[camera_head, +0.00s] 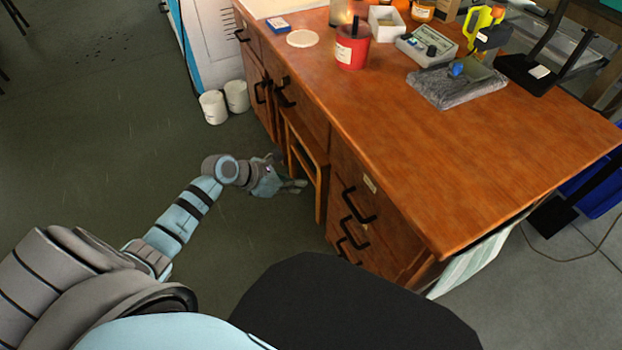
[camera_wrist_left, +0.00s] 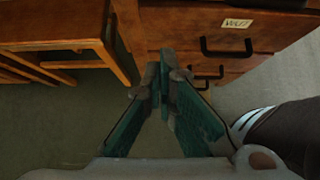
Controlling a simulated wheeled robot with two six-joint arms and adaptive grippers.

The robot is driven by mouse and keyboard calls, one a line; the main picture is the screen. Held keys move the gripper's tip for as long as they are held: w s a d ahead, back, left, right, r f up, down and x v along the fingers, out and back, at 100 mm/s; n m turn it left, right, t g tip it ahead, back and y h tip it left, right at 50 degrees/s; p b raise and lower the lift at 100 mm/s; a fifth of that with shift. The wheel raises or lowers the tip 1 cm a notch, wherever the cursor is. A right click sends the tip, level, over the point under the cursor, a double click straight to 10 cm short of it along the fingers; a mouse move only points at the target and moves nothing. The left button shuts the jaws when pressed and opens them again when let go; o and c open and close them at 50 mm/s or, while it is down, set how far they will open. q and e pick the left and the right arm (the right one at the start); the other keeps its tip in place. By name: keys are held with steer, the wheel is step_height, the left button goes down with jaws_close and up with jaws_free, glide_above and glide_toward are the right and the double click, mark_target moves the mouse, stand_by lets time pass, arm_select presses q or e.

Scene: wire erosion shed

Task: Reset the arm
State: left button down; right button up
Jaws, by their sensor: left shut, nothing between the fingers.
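My left gripper (camera_head: 300,185) is low beside the front of the wooden desk (camera_head: 400,130), near a wooden stool (camera_head: 308,165) in the desk's knee space. Its fingers are shut and empty. In the left wrist view the left gripper (camera_wrist_left: 163,75) points at the desk's drawers (camera_wrist_left: 215,45), with its fingertips together and nothing between them. The left arm (camera_head: 185,215) reaches out from the lower left, above the floor. My right gripper is in neither view.
Black drawer handles (camera_head: 358,205) stick out from the desk front. Two white buckets (camera_head: 214,107) stand on the floor. The floor (camera_head: 90,130) at left is clear.

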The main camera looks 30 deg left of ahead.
arm_select(q)
steer(key=shift+s+a+r, duration=0.2)
steer(key=shift+s+r, duration=0.2)
